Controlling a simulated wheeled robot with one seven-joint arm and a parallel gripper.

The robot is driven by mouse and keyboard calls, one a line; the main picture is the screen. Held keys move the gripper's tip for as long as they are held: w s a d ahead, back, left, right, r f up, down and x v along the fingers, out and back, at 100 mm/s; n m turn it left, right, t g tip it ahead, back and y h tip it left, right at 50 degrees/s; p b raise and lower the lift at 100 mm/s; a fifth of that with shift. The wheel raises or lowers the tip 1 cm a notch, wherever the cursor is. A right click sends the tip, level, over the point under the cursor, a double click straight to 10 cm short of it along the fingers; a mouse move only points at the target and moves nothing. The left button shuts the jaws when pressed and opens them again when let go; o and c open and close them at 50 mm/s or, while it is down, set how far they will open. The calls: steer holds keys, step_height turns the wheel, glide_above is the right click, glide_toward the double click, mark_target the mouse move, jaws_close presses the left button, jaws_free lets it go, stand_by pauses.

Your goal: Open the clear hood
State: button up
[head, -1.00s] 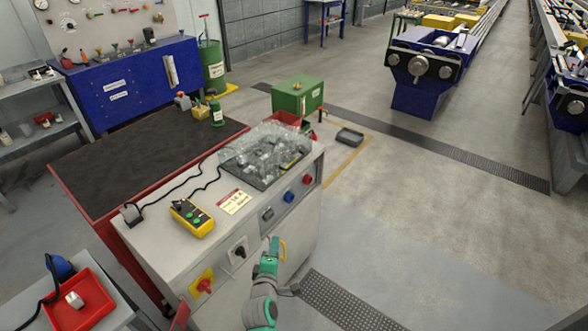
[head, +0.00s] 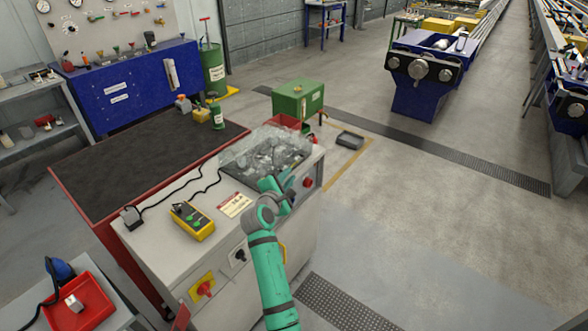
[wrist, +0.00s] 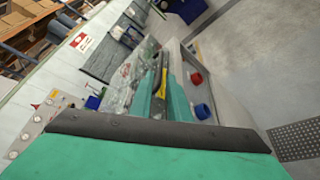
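The clear hood (head: 252,143) lies over a dark recess in the top of the light grey cabinet (head: 165,250). In the wrist view the hood (wrist: 128,78) is crinkled and see-through, with a black and yellow handle strip (wrist: 161,78) along its edge. My gripper (head: 275,185) is at the hood's front right edge. In the wrist view my teal gripper (wrist: 166,88) is right at the strip, with teal finger surface beside it. Whether the fingers are closed on the strip is unclear. My arm hides part of the hood's front edge in the head view.
A red knob (wrist: 196,78) and a blue knob (wrist: 202,111) are on the cabinet front, close beside my gripper. A yellow button box (head: 192,220) and a printed card (head: 235,205) lie on the cabinet top. A green box (head: 298,98) stands behind. Floor to the right is clear.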

mark_target(294, 167)
steer(key=shift+x, duration=3.55)
steer(key=shift+f, duration=0.1)
steer(key=shift+c, duration=0.2)
jaws_close()
